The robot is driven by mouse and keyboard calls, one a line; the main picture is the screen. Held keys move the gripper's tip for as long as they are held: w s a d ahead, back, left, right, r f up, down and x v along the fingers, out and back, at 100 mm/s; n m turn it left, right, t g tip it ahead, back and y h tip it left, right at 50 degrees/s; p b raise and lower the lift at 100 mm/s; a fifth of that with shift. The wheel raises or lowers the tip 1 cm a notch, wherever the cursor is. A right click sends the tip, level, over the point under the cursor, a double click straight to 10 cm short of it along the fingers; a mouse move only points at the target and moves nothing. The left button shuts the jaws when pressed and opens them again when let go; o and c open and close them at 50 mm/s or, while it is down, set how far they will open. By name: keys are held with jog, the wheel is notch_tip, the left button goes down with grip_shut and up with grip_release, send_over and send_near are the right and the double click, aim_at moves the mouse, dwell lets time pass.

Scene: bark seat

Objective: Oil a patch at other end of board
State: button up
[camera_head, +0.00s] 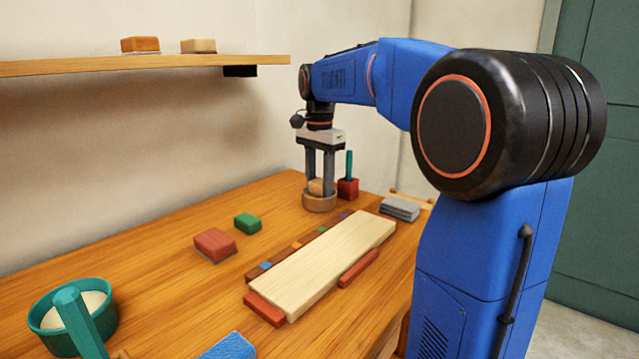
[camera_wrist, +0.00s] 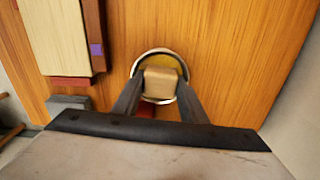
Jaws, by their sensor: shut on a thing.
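A pale wooden board (camera_head: 328,262) lies on red blocks on the workbench; part of it shows at the upper left of the wrist view (camera_wrist: 52,35). My gripper (camera_head: 318,178) points down beyond the board's far end and is shut on a small tan block (camera_wrist: 162,84). The block sits at a round wooden dish (camera_head: 319,204), which has a yellowish inside in the wrist view. I cannot tell whether the block touches the bottom. No oiled patch can be made out on the board's visible top.
A strip with coloured squares (camera_head: 290,254) runs along the board. A red holder (camera_head: 348,189) with a green stick stands beside the dish, and grey slabs (camera_head: 400,208) lie to its right. Red (camera_head: 214,245) and green (camera_head: 248,223) blocks and a teal bowl (camera_head: 45,318) stand left.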

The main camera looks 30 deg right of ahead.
aim_at(320, 181)
dwell(0.5)
jog(key=shift+r, duration=3.45)
